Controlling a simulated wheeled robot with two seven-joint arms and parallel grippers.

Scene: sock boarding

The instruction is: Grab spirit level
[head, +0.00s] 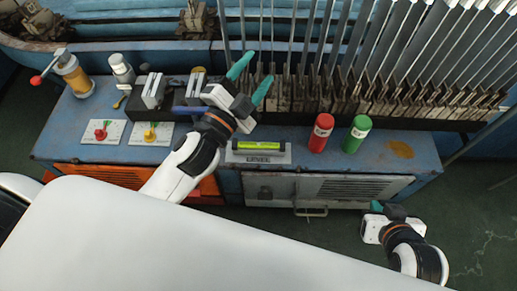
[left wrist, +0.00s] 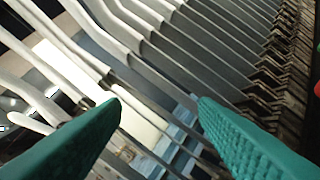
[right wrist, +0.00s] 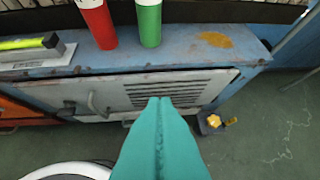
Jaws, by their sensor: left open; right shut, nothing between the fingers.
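The spirit level (head: 257,146) is a grey bar with a yellow-green vial, lying on a labelled plate near the front edge of the blue bench. It also shows at the left in the right wrist view (right wrist: 30,44). My left gripper (head: 254,83) is open and empty, above the bench behind and left of the level, close to the rack of metal boards. In the left wrist view its green fingers (left wrist: 160,105) are apart, facing the boards. My right gripper (head: 376,206) is low in front of the bench at the right, its fingers (right wrist: 158,105) shut and empty.
A red cylinder (head: 320,132) and a green cylinder (head: 356,134) stand right of the level. The board rack (head: 375,105) lines the back. Switch plates (head: 150,133) and a yellow cylinder (head: 75,75) are at the left. Cabinet doors (head: 330,187) are below the bench top (head: 215,150).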

